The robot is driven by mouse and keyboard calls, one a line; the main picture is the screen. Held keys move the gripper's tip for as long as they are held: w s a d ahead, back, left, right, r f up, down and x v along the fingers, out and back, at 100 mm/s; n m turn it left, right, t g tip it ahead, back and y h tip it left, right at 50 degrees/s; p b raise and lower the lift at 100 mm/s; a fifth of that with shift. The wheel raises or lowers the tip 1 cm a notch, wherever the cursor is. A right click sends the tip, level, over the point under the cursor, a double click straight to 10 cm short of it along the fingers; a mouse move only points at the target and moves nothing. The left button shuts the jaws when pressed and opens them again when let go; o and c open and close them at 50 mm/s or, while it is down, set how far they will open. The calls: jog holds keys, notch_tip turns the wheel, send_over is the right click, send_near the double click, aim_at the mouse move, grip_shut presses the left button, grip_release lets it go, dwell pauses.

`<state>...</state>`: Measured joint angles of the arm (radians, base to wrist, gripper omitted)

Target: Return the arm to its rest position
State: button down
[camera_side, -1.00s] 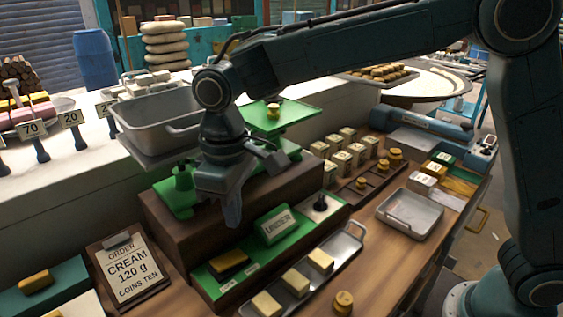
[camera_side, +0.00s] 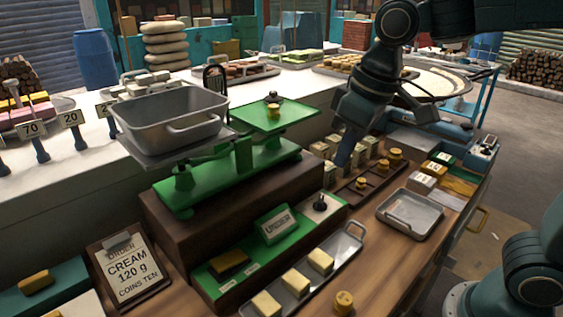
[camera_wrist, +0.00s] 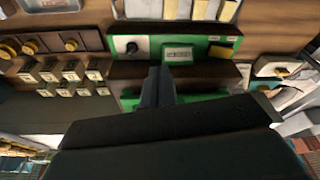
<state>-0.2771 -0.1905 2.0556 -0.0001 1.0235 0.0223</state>
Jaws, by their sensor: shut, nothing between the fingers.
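My gripper (camera_side: 345,152) is shut and empty. In the side view it hangs in the air, in front of the cream-coloured weight blocks and to the right of the green balance scale (camera_side: 240,165). In the wrist view my gripper (camera_wrist: 158,85) points toward the scale's stand, with its fingers together. The scale's left side carries a grey metal pan (camera_side: 172,115). Its right green plate (camera_side: 275,116) holds a small brass weight (camera_side: 272,108).
A wooden rack with brass weights (camera_side: 370,182) and an empty metal tray (camera_side: 410,213) lie right of the scale. A long tray (camera_side: 295,283) with cream blocks is in front. An order card (camera_side: 130,270) reads cream 120 g. The air above the right counter holds my arm.

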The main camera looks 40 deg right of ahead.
jog(key=s+d+f+m+t, duration=0.2)
jog(key=s+d, duration=0.6)
jog(key=s, duration=0.4)
jog(key=shift+s+d+f+m+t+h, duration=0.3)
jog(key=shift+d+m+t+h, duration=0.1)
jog(key=shift+m+t, duration=0.1)
